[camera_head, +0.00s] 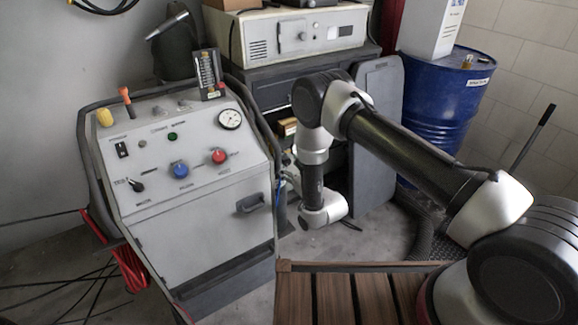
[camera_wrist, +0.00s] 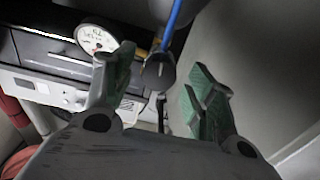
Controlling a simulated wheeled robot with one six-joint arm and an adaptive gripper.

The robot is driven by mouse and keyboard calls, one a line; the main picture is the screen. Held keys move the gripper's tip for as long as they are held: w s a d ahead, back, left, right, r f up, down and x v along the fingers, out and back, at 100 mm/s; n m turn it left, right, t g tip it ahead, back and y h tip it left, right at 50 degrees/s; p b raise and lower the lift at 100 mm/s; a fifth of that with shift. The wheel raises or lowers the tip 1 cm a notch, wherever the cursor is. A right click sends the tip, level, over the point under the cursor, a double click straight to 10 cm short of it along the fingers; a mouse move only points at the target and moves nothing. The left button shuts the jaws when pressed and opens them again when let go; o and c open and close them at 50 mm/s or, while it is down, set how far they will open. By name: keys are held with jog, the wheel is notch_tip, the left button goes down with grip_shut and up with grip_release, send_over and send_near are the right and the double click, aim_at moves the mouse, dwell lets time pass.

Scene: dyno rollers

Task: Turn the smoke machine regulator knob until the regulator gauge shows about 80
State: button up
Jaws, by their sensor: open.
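In the wrist view, my gripper (camera_wrist: 160,92) is open, with green-padded fingers spread apart. A dark round knob (camera_wrist: 158,72) shows between and slightly beyond the fingertips, with a blue hose (camera_wrist: 172,22) above it. I cannot tell whether a finger touches it. A white round gauge (camera_wrist: 97,40) is up and left of the knob, partly behind the left finger; its reading is too small to make out. In the head view, my gripper is at the right side of the grey machine (camera_head: 205,235), largely hidden, and the knob cannot be made out.
The machine's sloped panel carries a white gauge (camera_head: 230,119), a blue knob (camera_head: 180,169) and a red knob (camera_head: 218,156). A dark tube frame (camera_head: 84,160) surrounds it. A blue drum (camera_head: 445,95) stands right. A slatted wooden surface (camera_head: 335,297) lies in front.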

jog(key=shift+w+a, duration=0.15)
jog(key=shift+w, duration=0.1)
jog(key=c, duration=1)
jog(key=shift+m, duration=0.6)
jog(key=shift+c, duration=0.2)
jog(key=o, duration=1)
jog(key=shift+o, duration=0.2)
jog(key=shift+s, duration=0.1)
